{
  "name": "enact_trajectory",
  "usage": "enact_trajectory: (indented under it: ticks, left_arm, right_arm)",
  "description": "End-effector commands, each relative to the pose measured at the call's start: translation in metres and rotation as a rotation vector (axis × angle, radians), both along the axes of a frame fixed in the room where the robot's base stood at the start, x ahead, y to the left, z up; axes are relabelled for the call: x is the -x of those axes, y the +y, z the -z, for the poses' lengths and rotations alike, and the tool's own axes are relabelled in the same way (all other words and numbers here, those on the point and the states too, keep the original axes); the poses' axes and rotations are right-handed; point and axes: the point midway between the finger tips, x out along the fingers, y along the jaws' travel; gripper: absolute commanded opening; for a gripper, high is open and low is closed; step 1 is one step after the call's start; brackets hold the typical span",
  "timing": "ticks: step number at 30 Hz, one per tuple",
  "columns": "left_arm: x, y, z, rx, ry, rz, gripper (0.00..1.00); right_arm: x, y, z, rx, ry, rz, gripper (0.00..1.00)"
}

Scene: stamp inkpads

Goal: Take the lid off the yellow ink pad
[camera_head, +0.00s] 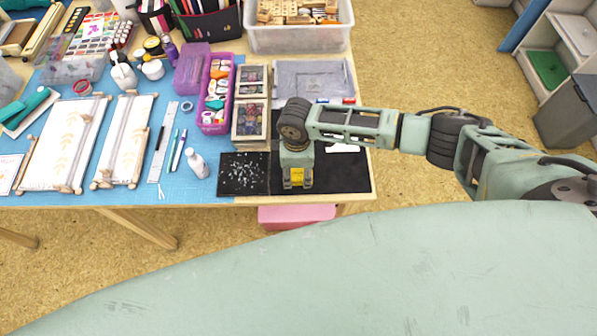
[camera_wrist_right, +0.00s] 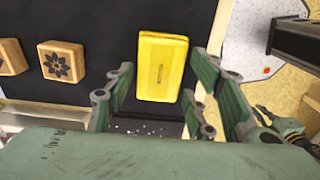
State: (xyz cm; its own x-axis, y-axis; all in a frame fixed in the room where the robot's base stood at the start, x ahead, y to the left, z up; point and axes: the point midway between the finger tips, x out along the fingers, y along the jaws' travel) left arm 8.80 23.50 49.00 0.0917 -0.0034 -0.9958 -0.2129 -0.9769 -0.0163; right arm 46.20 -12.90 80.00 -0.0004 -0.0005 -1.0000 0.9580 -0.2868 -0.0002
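The yellow ink pad (camera_wrist_right: 161,67) lies on a black mat in the right wrist view, its lid side up with a small mark in the middle. My right gripper (camera_wrist_right: 162,62) is open, with one finger on each side of the pad. A gap shows between the pad and each finger, and nothing is held. In the head view my right gripper (camera_head: 297,185) points down over the mat near the table's front edge.
The black mat (camera_head: 345,172) has bare room right of the pad. Wooden stamps (camera_wrist_right: 62,64) sit left of it in the wrist view. A dark speckled square (camera_head: 243,173) and a white bottle (camera_head: 196,162) stand to the left. A clear bin (camera_head: 300,40) is at the back.

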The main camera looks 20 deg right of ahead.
Motion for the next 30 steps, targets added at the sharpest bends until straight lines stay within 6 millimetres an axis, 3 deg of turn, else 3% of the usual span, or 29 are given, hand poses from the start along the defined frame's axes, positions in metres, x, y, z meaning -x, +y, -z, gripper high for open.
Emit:
enact_trajectory:
  ticks: [7,18,23,26,30]
  left_arm:
    - [0.0,0.0,0.0,0.0,0.0,0.0,0.0]
    - [0.0,0.0,0.002,0.0,0.0,0.0,0.0]
    - [0.0,0.0,0.006,0.0,0.0,0.0,0.0]
    - [0.0,0.0,0.012,0.0,0.0,0.0,0.0]
    - [0.0,-0.001,0.015,0.001,0.0,0.0,0.0]
  right_arm:
    - [0.0,0.0,0.0,0.0,0.0,0.0,0.27]
    - [-0.001,0.0,-0.005,-0.001,0.0,0.0,0.26]
    - [-0.001,0.0,-0.02,-0.002,-0.003,-0.001,0.26]
    - [-0.002,0.0,-0.04,-0.003,-0.006,-0.001,0.26]
    - [0.019,-0.023,-0.055,0.001,-0.001,0.001,0.26]
